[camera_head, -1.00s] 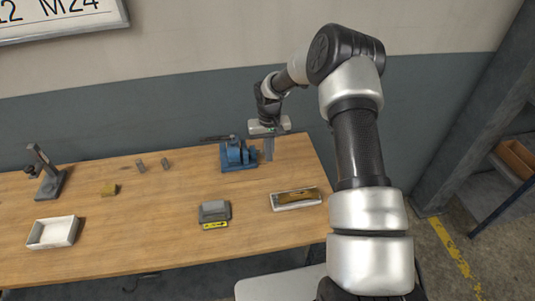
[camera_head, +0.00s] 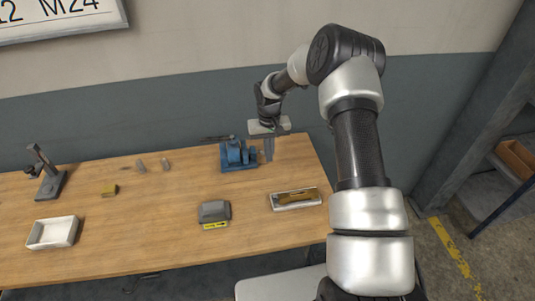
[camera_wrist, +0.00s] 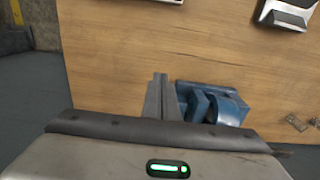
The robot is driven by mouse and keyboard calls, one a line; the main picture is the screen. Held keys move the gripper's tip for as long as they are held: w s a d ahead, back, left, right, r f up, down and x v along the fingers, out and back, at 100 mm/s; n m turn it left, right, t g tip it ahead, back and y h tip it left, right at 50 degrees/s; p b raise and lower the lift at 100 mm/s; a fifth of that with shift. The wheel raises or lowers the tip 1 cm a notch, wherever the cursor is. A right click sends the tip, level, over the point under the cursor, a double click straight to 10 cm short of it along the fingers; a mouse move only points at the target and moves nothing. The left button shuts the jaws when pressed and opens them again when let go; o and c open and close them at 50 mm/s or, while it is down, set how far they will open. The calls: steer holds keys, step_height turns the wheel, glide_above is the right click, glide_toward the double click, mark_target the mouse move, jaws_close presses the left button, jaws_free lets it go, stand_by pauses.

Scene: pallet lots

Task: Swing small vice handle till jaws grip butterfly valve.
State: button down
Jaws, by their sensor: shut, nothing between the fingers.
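The small blue vice (camera_head: 238,156) stands near the back edge of the wooden bench. It also shows in the wrist view (camera_wrist: 222,104), just right of my fingers. I cannot make out its handle clearly. A dark flat piece (camera_head: 214,139) shows at the top left of the vice; I cannot tell whether it is the butterfly valve or part of the vice. My gripper (camera_head: 268,158) points down close to the right side of the vice, its fingers shut and empty. In the wrist view the fingertips (camera_wrist: 160,78) are together; I cannot tell whether they touch the vice.
The middle front is mostly clear.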

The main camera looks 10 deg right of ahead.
steer(key=shift+f, duration=0.15)
stand_by(0.5)
steer(key=shift+f+b, duration=0.8)
steer(key=shift+f, duration=0.15)
steer(key=shift+w+b, duration=0.5)
steer(key=shift+w, duration=0.15)
stand_by(0.4)
steer(key=shift+w+r+b, duration=0.35)
steer(key=shift+w+r, duration=0.35)
steer(key=shift+r, duration=0.15)
stand_by(2.4)
steer(key=shift+s, duration=0.15)
stand_by(0.4)
steer(key=shift+s, duration=0.7)
